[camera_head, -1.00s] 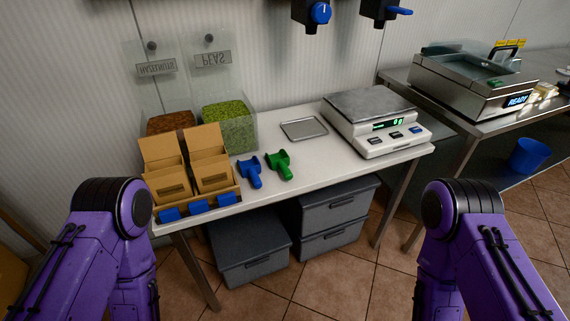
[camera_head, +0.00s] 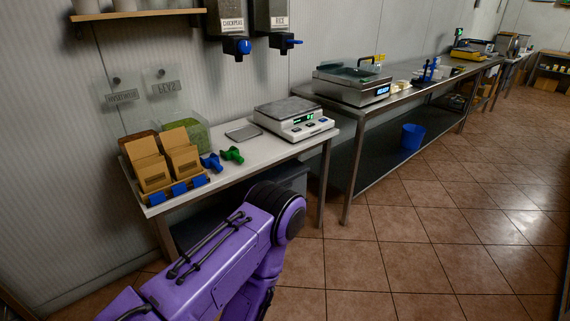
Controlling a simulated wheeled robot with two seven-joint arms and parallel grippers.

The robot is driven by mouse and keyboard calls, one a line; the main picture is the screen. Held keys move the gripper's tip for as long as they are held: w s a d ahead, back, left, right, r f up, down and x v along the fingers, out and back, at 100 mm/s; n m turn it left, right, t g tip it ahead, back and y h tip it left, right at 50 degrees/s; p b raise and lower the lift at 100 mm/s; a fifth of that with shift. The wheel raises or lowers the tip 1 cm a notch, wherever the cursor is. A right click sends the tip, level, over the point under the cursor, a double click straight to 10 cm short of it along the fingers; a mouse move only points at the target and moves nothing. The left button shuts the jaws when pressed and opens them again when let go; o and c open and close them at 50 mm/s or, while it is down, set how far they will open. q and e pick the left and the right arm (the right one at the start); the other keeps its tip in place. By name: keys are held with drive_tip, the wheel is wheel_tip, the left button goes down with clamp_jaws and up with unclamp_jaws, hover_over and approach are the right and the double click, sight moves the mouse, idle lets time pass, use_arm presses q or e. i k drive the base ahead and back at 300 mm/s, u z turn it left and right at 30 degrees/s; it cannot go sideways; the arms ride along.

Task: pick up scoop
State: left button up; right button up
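A blue scoop (camera_head: 212,162) and a green scoop (camera_head: 232,154) lie side by side on the white table (camera_head: 290,148), in front of the bin of green peas (camera_head: 197,133). They are right of the cardboard boxes. One purple arm of mine crosses the lower left of the view, below and in front of the table. Its elbow shows, but its gripper is out of the picture. My other arm is not in view. Nothing touches either scoop.
A scale (camera_head: 292,118) and a small metal tray (camera_head: 243,132) stand on the table. Cardboard boxes (camera_head: 165,160) fill its left end. Dispensers (camera_head: 228,22) hang above. A steel bench (camera_head: 400,92) runs right, with a blue bucket (camera_head: 412,136) on its lower shelf. The tiled floor at right is clear.

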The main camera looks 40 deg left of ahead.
sight(233, 152)
drive_tip(key=z, duration=0.2)
drive_tip(key=i, duration=0.85)
drive_tip(key=u, duration=0.35)
drive_tip(key=i, duration=1.15)
drive_tip(key=u, duration=1.55)
drive_tip(key=i, duration=0.9)
drive_tip(key=u, duration=0.95)
